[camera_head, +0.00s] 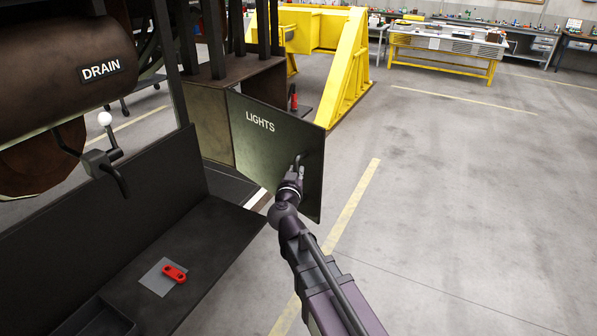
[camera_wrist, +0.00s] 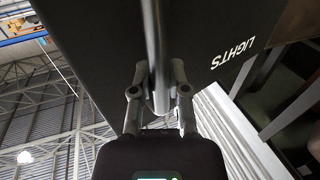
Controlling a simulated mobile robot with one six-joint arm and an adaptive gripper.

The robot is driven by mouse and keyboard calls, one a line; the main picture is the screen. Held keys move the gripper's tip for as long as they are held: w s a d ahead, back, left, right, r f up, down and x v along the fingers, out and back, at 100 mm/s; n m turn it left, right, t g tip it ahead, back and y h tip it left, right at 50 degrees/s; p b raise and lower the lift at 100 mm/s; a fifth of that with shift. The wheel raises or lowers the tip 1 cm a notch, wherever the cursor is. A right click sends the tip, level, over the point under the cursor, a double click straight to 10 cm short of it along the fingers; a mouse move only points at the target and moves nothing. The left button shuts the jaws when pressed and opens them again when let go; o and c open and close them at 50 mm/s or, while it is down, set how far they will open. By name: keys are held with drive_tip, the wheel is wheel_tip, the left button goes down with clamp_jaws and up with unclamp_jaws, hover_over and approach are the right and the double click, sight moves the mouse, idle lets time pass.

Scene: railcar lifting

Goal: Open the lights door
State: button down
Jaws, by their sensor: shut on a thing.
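The lights door (camera_head: 265,150) is a dark panel lettered "LIGHTS". In the head view it stands swung out at an angle from a brown box (camera_head: 205,130), its free edge to the right. A bar handle (camera_head: 301,160) is near that free edge. My gripper (camera_head: 296,174) is at the handle, on the lettered side of the door. In the wrist view, the fingers of my gripper (camera_wrist: 158,78) close around the handle (camera_wrist: 158,40), with the door (camera_wrist: 95,45) behind it. The fingertips are partly hidden in the head view.
A dark ledge (camera_head: 150,270) at the lower left bears a red part on a grey plate. A drain tank (camera_head: 60,55) with a lever is above. A yellow frame (camera_head: 345,70) stands behind the door. The floor to the right is clear.

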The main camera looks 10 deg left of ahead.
drive_tip(key=shift+s+d, duration=0.1)
drive_tip(key=shift+s, duration=0.1)
drive_tip(key=c, duration=0.6)
unclamp_jaws()
drive_tip(key=shift+w, duration=0.1)
drive_tip(key=s, duration=0.7)
drive_tip(key=shift+s+a, duration=0.25)
drive_tip(key=shift+a, duration=0.05)
